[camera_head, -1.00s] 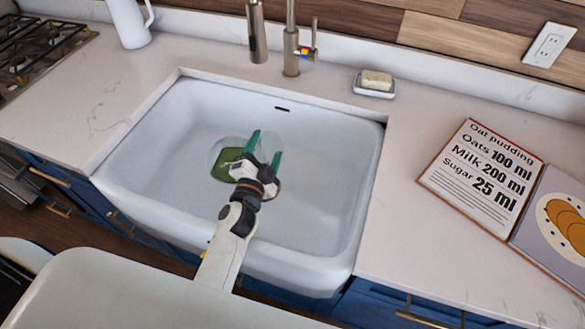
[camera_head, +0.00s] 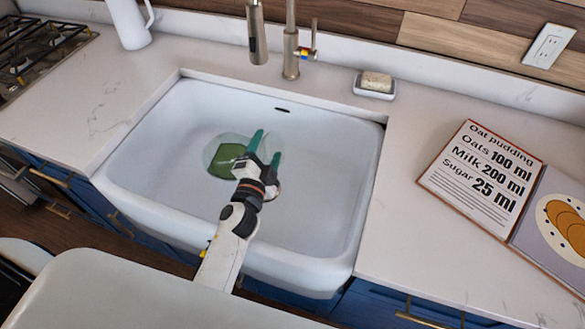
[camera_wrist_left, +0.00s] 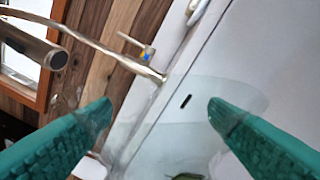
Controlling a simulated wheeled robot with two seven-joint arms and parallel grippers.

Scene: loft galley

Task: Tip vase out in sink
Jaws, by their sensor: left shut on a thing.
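The vase (camera_head: 226,158) is clear glass with green in it. In the head view it is inside the sink's outline, tipped well over, with the green toward the left. My left gripper (camera_head: 266,148) has its teal fingers shut on the vase, near the middle of the basin. In the left wrist view the clear glass (camera_wrist_left: 160,112) shows faintly between the two fingers, with a bit of green at the bottom edge. The white sink (camera_head: 325,165) lies around and below them. The height of the vase above the basin floor is hard to tell. My right gripper is not in view.
The faucet (camera_head: 291,45) stands behind the sink. A soap dish (camera_head: 375,92) with soap is at the back right. An open recipe book (camera_head: 480,175) lies on the right counter. A white pitcher (camera_head: 129,22) and a stove (camera_head: 35,48) are at the left.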

